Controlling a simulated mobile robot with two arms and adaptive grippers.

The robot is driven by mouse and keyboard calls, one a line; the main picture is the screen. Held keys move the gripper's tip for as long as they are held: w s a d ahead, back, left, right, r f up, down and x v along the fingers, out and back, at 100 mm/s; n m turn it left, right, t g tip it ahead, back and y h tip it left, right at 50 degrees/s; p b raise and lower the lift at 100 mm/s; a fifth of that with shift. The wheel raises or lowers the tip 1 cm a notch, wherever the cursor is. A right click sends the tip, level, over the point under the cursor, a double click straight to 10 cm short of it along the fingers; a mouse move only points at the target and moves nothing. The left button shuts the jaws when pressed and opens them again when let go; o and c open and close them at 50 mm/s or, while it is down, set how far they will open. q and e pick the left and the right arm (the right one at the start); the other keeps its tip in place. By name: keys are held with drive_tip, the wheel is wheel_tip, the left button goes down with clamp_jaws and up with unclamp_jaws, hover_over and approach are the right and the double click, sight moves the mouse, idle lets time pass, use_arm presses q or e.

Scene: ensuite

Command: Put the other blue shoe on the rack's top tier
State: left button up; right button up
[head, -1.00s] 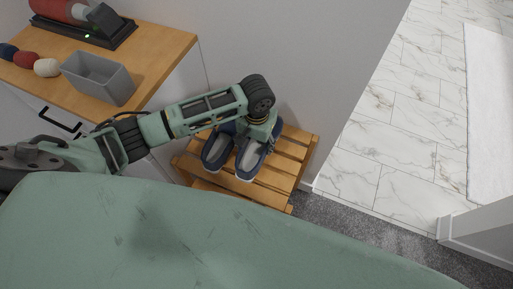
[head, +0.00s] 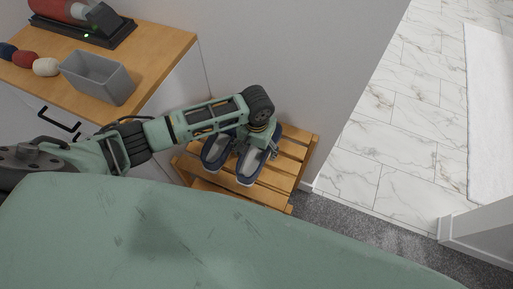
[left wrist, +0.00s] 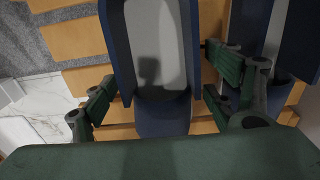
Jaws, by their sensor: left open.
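Two blue shoes with grey insides sit side by side on the slatted top tier of the wooden rack (head: 298,151). One is the left shoe (head: 217,152), the other the right shoe (head: 249,166), partly hidden by my arm. My left gripper (head: 262,146) is open at the right shoe. In the left wrist view the gripper (left wrist: 158,92) has one finger on each side of that shoe (left wrist: 158,50), which rests on the slats. The other shoe (left wrist: 250,25) shows at the right, beside a finger. My right gripper is not in view.
A wooden-topped cabinet (head: 165,50) stands left of the rack, with a grey bin (head: 98,77) and several balls on it. A wall rises behind the rack. Grey carpet (head: 340,220) and marble tiles (head: 400,130) lie to the right.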

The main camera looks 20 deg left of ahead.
sight(257, 155)
use_arm(q)
wheel_tip(257, 155, up, 12)
drive_tip(key=p, duration=0.1)
drive_tip(key=shift+r, duration=0.15)
idle(0.4)
